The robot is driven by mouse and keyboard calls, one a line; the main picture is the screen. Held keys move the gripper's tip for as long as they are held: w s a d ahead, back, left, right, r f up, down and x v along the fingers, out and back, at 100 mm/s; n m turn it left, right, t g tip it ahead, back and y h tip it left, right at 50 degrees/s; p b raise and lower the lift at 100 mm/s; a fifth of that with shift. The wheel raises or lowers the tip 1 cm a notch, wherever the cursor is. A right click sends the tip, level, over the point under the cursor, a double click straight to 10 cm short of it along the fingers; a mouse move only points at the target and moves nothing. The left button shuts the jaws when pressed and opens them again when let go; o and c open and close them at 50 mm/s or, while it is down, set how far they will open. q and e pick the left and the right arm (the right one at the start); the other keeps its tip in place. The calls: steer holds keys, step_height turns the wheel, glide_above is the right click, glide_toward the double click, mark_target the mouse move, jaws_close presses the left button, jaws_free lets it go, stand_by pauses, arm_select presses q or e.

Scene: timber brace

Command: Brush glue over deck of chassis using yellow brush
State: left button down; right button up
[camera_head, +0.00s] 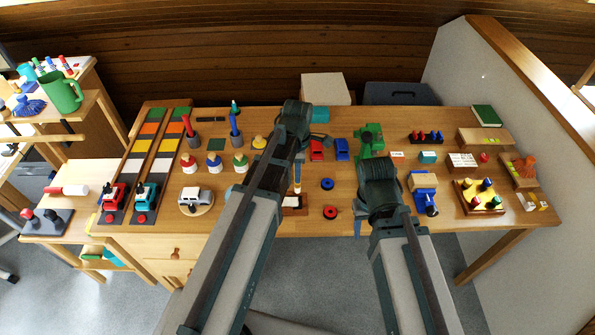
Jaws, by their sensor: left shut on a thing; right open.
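My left gripper (299,164) points down over the middle of the table, partly hidden by its own arm. It is shut on a slim upright brush (297,186) with yellow and blue on it. The brush's lower end is at a small brown and white piece (293,202), which seems to be the chassis with its deck; my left arm covers part of it. I cannot tell whether the bristles touch it. My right gripper (358,226) is open, near the table's front edge, right of the chassis and apart from it.
A blue wheel (327,184) and a red wheel (330,212) lie between the arms. Several glue-like bottles (214,165) and a silver car (195,198) stand left.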

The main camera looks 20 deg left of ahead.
arm_select(q)
step_height(320, 180, up, 3)
steer(key=p, duration=0.3)
stand_by(0.4)
